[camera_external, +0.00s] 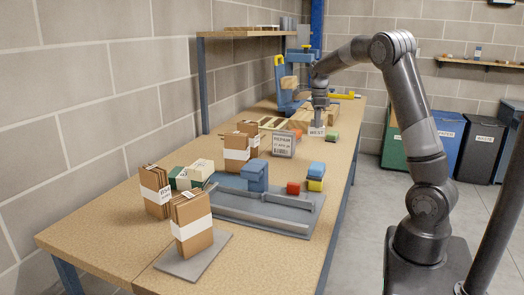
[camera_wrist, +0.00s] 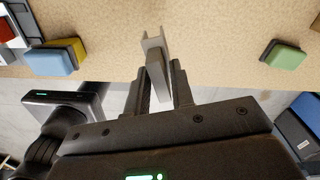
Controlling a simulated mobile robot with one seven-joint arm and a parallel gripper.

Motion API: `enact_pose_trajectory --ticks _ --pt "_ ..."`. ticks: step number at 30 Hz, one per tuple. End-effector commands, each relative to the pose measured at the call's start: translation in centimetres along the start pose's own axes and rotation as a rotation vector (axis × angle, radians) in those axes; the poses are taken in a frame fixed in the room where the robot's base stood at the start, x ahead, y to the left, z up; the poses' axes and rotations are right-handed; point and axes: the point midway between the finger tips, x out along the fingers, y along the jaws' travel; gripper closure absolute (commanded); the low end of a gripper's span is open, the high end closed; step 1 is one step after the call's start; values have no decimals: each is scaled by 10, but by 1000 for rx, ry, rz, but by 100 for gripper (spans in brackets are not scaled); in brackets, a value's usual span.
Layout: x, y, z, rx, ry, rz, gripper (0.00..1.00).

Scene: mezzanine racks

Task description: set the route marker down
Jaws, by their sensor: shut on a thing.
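The route marker (camera_external: 317,132) is a small pale sign that reads "WEST". In the external view it is upright at the right edge of the long work table (camera_external: 318,172), below my gripper (camera_external: 319,117). In the wrist view my gripper (camera_wrist: 159,85) is shut on the marker, whose grey, bent top edge (camera_wrist: 154,48) shows between the fingers. The marker is over the table near its edge. I cannot tell whether its bottom touches the table top.
A green block (camera_external: 332,136) lies right of the marker; it also shows in the wrist view (camera_wrist: 285,57). A grey framed sign (camera_external: 283,144) stands to the left. Blue and yellow blocks (camera_external: 316,177) are nearer. Bare table surrounds the marker in the wrist view.

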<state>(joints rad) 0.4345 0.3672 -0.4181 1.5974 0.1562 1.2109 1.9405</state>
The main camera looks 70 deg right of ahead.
Motion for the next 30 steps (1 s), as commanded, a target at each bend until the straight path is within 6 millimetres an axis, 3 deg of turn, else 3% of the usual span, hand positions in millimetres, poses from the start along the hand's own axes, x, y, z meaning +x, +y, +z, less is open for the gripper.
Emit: enact_pose_trajectory --ticks 1,6,10,15,20,30 --pt "2 -22 -22 52 2 -1 100" --pt "4 -74 -87 187 1 0 100" --pt "6 -100 -127 261 1 0 100" --pt "7 -115 -155 308 -1 0 100" --pt "16 -120 -146 317 -1 2 100" --pt "62 -130 -72 314 0 1 100"
